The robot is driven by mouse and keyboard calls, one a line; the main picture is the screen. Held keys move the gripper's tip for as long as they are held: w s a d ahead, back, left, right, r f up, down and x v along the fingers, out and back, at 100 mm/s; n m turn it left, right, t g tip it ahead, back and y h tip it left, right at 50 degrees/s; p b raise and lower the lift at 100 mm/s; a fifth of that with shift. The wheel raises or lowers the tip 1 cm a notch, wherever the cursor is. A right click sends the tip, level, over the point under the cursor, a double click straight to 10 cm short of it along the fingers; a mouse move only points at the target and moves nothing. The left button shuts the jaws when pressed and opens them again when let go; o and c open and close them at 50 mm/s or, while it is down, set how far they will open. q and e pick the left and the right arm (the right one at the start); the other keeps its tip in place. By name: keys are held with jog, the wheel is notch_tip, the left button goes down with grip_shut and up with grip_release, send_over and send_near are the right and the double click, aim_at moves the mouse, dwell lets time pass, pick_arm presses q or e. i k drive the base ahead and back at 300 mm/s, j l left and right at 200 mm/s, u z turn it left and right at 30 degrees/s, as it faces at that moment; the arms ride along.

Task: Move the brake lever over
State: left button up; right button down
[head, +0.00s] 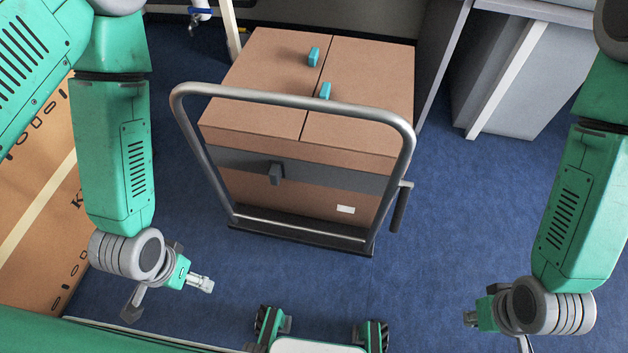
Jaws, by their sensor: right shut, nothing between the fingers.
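The brake lever (400,206) is a dark grey handle on the right side post of a cart's metal push frame (290,98). It hangs down from a short side bracket. My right gripper (470,319) is at the lower right, shut and empty, well below and to the right of the lever. My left gripper (203,284) is at the lower left, in front of the cart's left corner and apart from it. Its fingers are too small to tell whether they are open. Neither gripper touches the lever or the frame.
Brown boxes (365,75) with teal clips stand on the cart's dark base (300,233), behind a grey strap. A large carton (40,215) stands at the left. A grey cabinet (515,75) stands at the upper right. Blue floor (450,235) is clear right of the cart.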

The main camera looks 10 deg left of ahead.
aim_at(406, 186)
jog(key=k+l+u, duration=0.15)
jog(key=l, duration=0.3)
jog(key=l+u, duration=0.15)
jog(key=l, duration=0.3)
jog(key=k+l+u, duration=0.15)
jog(key=l, duration=0.25)
